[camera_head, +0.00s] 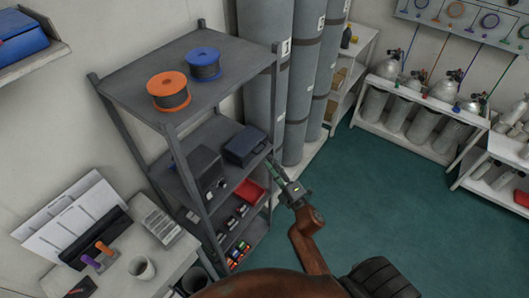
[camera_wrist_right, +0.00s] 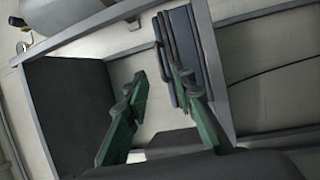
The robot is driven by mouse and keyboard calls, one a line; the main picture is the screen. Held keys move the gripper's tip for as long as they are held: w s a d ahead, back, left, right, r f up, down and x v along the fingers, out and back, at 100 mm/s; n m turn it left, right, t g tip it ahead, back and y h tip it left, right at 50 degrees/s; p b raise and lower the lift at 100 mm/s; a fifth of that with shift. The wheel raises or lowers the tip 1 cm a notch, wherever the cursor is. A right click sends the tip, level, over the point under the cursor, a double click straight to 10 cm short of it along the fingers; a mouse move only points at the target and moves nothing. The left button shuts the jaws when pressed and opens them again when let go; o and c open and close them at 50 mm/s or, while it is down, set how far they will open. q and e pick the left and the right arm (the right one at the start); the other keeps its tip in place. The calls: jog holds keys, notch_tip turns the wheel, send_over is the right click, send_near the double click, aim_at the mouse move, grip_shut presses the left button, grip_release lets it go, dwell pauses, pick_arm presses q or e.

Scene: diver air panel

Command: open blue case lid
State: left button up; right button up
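A dark blue case (camera_head: 244,146) lies on the middle level of the grey shelf rack, near its right side, and looks closed. It also shows in the right wrist view (camera_wrist_right: 185,30) as a dark blue layered slab. My right gripper (camera_head: 271,163) is at the rack's right front, close to the case. In the right wrist view its green fingers (camera_wrist_right: 160,80) are apart with nothing between them. The right-hand finger overlaps the case's edge in that view; I cannot tell whether it touches. My left gripper is not in view.
The rack (camera_head: 128,92) has upright posts near my gripper. A black box (camera_head: 197,172) stands left of the case, a red bin (camera_head: 249,190) sits below. Orange (camera_head: 168,90) and blue (camera_head: 204,64) spools stand on top. A brighter blue box (camera_head: 20,38) sits upper left. Green floor (camera_head: 390,190) is clear.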

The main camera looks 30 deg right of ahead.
send_near(250, 143)
jog(key=w+d, duration=0.3)
jog(key=shift+w+a+r, duration=0.2)
jog(key=shift+r, duration=0.05)
jog(key=shift+c, duration=0.3)
grip_shut()
